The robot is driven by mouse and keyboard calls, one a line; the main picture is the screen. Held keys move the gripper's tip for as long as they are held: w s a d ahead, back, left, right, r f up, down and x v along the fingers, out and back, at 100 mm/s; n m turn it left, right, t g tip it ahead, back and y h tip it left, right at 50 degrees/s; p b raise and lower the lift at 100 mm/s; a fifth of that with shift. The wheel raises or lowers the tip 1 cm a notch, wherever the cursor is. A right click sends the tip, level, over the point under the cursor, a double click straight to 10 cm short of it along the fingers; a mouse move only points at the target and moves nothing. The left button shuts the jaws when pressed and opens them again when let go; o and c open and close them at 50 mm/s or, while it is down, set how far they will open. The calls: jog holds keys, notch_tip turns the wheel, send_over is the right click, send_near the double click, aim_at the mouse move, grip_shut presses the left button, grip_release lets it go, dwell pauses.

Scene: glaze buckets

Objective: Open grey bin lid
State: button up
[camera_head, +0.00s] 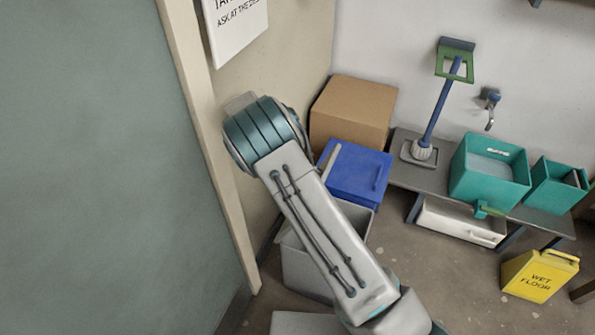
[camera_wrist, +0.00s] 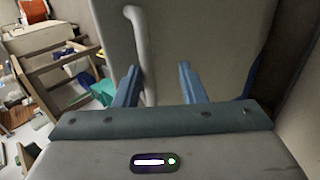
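The grey bin (camera_head: 300,268) stands behind my arm in the head view, next to a blue bin. Part of its top shows open at the right, and my arm hides the rest. In the wrist view a large grey panel, which looks like its lid (camera_wrist: 205,45), fills the middle, with a pale curved bar handle (camera_wrist: 143,50) on it. My gripper (camera_wrist: 158,78) is open, its two blue fingers apart. The handle runs close by the left finger; I cannot tell whether they touch. My gripper is hidden in the head view.
A blue bin (camera_head: 358,175) and a cardboard box (camera_head: 352,112) stand close behind the grey bin. A wall with a door frame (camera_head: 215,150) is close at the left.

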jog(key=s+d+r, duration=0.2)
jog(key=d+r, duration=0.9)
jog(key=shift+d+r, duration=0.2)
jog(key=shift+d, duration=0.1)
jog(key=shift+s, duration=0.1)
dwell(0.3)
